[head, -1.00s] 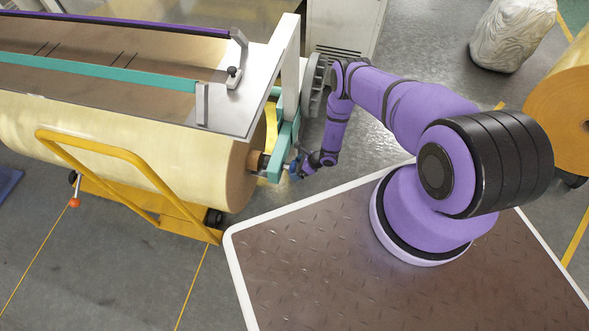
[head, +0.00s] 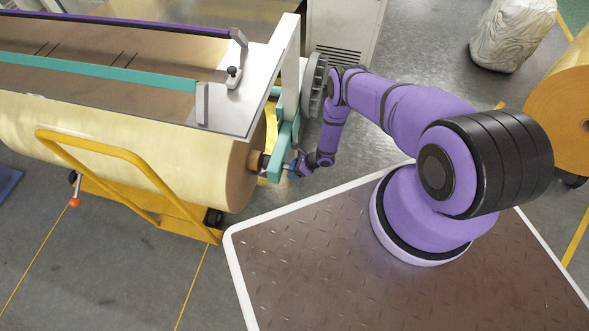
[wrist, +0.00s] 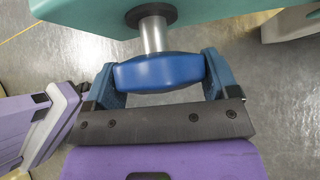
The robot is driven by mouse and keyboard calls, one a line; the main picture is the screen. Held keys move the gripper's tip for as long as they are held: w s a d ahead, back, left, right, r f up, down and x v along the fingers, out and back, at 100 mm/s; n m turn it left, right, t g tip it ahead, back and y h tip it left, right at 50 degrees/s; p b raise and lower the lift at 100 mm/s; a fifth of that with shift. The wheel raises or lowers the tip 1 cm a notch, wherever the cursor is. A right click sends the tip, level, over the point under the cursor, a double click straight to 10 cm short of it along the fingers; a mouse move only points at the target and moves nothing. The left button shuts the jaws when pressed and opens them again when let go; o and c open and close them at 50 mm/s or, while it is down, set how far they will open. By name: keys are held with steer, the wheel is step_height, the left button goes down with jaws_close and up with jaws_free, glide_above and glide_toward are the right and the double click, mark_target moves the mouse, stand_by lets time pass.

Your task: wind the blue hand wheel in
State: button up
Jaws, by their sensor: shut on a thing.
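The blue hand wheel (wrist: 160,73) sits on a metal shaft (wrist: 153,36) that comes out of a teal block, seen in the wrist view. My gripper (wrist: 160,80) is shut on the wheel, with one blue finger on each side of its rim. In the head view the wheel (head: 291,168) is small and partly hidden by my gripper (head: 298,166), at the end of the teal bracket (head: 276,160) beside the large yellow roll (head: 140,140).
An orange cart frame (head: 120,154) stands in front of the roll. A grey round wheel (head: 314,85) on the machine is close to my arm. A wrapped bundle (head: 512,35) and another roll (head: 570,100) stand at right.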

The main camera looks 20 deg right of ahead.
steer(key=shift+m+g+y, duration=0.6)
steer(key=shift+g+y, duration=0.1)
steer(key=o, duration=0.8)
steer(key=v, duration=1)
steer(key=shift+d+r, duration=0.25)
